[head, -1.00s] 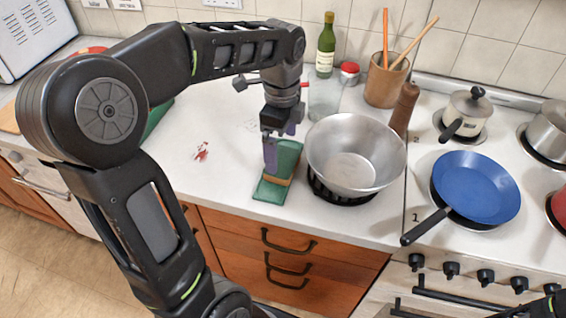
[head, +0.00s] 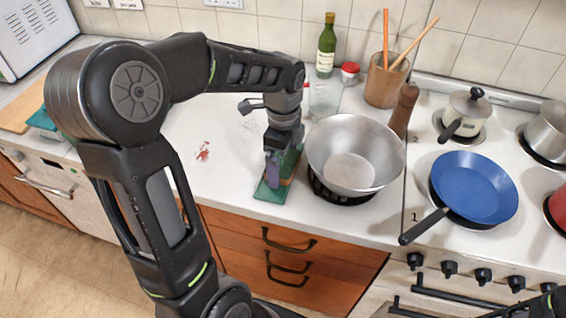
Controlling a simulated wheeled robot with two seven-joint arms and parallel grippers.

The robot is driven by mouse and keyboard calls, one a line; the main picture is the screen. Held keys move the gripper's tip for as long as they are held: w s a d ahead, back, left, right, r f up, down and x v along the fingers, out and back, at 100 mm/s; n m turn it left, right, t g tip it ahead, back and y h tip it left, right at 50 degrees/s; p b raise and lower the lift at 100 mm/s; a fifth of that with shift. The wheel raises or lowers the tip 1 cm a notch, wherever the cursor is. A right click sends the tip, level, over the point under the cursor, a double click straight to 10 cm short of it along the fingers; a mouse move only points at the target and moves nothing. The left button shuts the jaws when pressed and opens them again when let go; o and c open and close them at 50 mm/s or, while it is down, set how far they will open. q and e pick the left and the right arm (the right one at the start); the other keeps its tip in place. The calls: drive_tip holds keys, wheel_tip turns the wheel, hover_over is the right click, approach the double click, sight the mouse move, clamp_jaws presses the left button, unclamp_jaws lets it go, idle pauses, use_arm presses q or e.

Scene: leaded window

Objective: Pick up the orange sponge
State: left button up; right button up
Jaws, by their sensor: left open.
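The orange sponge (head: 288,181) lies on a green tray (head: 267,195) near the front edge of the counter. Only a narrow strip of it shows in the head view, because my left gripper covers the rest. My left gripper (head: 274,182) is open and points down over the sponge, with its fingers low at the tray. I cannot tell whether the fingers touch the sponge.
A large metal bowl (head: 355,155) stands just right of the tray, close to my left gripper. A glass (head: 324,99), a green bottle (head: 326,50) and a utensil pot (head: 384,80) stand behind. A blue pan (head: 474,187) is on the stove. The counter left of the tray is mostly clear.

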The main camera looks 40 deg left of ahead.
idle(0.4)
use_arm(q)
drive_tip(key=c, duration=1.1)
drive_tip(key=shift+r, duration=0.15)
drive_tip(key=shift+c, duration=0.2)
wheel_tip(320, 180, up, 12)
wheel_tip(320, 180, up, 6)
drive_tip(key=p, duration=0.4)
hover_over(283, 160)
drive_tip(key=o, duration=0.7)
drive_tip(key=c, duration=0.6)
